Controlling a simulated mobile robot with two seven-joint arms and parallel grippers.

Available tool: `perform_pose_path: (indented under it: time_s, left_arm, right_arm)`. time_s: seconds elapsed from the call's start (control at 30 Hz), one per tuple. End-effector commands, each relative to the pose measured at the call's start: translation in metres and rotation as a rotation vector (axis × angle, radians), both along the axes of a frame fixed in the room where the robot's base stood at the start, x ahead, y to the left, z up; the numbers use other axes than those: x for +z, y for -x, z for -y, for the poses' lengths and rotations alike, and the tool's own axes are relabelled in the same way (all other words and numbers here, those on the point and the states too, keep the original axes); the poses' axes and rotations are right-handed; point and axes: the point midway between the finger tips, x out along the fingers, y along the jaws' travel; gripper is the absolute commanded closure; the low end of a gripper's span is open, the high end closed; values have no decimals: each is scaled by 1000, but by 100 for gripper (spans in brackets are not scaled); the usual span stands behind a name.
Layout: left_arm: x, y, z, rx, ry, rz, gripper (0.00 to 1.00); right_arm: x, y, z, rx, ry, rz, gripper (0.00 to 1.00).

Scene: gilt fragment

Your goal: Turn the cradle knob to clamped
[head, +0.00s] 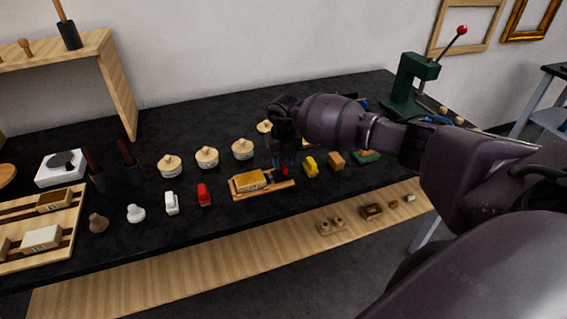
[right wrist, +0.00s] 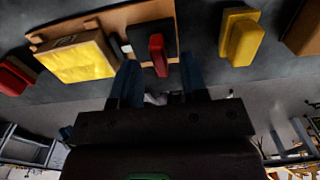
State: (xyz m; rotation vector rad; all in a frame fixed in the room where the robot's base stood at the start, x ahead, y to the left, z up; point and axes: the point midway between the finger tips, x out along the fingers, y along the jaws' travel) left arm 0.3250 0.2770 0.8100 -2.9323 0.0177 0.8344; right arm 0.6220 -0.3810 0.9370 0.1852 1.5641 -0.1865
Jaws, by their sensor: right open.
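The cradle (head: 240,195) is a wooden board on the black table, and it also shows in the right wrist view (right wrist: 125,16). A block with a gilt yellow face (head: 252,180) lies on it, seen also in the right wrist view (right wrist: 75,60). Beside the block is a red knob (right wrist: 157,52) on a dark square base. My right gripper (head: 283,163) points down over the board's right end. In the right wrist view its two blue fingers (right wrist: 158,75) are open, one on each side of the knob. I cannot tell whether they touch it. My left gripper is not in view.
A yellow block (head: 310,166) and a tan block (head: 336,160) stand close to the right. A red piece (head: 204,195) and a white piece (head: 171,203) stand to the left. Several round lidded pots (head: 207,157) stand behind. A green press (head: 408,82) is at the far right.

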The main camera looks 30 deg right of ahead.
Motion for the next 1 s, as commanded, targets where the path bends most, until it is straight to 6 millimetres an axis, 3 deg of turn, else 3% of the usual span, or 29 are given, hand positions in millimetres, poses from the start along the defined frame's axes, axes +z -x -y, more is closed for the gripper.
perform_pose_path:
  time_s: [0.2, 0.47, 0.77, 1.0]
  left_arm:
    - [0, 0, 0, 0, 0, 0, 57]
    - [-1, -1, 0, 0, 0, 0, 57]
    - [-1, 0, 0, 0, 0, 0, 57]
    - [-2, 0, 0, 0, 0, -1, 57]
  right_arm:
    - [-13, 0, 0, 1, -1, 0, 60]
    - [-14, 0, 0, 1, -1, 1, 60]
    - [-14, 0, 0, 1, -1, 1, 100]
    - [-14, 0, 0, 11, -1, 1, 100]
